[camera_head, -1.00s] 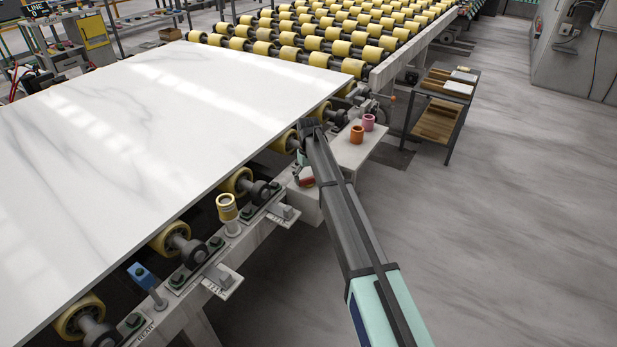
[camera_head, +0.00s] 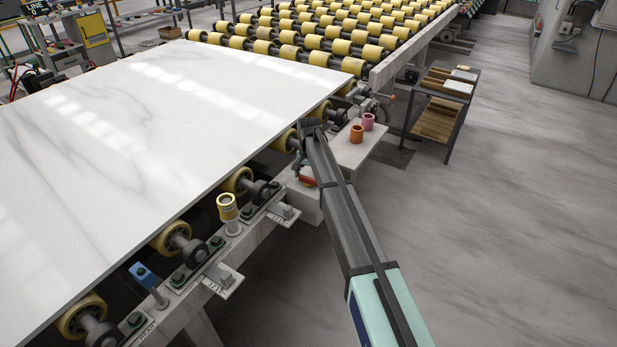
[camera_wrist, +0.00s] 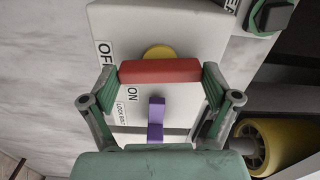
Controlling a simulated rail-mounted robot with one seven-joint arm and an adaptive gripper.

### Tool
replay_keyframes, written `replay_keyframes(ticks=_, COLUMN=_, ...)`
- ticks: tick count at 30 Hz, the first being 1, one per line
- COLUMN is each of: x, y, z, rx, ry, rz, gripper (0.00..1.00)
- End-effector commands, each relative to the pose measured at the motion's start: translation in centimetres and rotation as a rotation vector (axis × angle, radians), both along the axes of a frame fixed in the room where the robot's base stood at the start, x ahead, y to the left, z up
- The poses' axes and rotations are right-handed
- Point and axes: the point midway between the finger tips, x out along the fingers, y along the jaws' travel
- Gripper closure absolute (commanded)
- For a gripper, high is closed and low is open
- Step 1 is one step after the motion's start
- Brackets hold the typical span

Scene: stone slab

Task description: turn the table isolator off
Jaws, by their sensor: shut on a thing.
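The isolator's red handle (camera_wrist: 160,70) lies crosswise in the wrist view, in front of a yellow disc (camera_wrist: 159,52) on a pale plate (camera_wrist: 190,25). The plate bears an OFF label (camera_wrist: 105,50) and an ON label (camera_wrist: 132,94). A purple lock bolt (camera_wrist: 156,115) stands below the handle, beside a LOCK BOLT label (camera_wrist: 120,113). My gripper (camera_wrist: 161,74) is shut on the red handle, with one finger at each end. In the head view, a bit of red handle (camera_head: 307,181) shows; my arm hides most of the isolator.
The white stone slab (camera_head: 150,120) on yellow rollers is just left of my arm. An orange cup (camera_head: 356,134) and a pink cup (camera_head: 368,122) stand on a ledge beyond. A blue part (camera_head: 142,274) is at the near left.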

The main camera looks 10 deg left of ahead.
Motion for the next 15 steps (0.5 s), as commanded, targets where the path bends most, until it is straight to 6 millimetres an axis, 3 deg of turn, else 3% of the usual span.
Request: replay_keyframes(ticks=15, x=-0.08, y=0.00, z=-0.12, rx=0.001, ry=0.002, rz=-0.128, gripper=0.47)
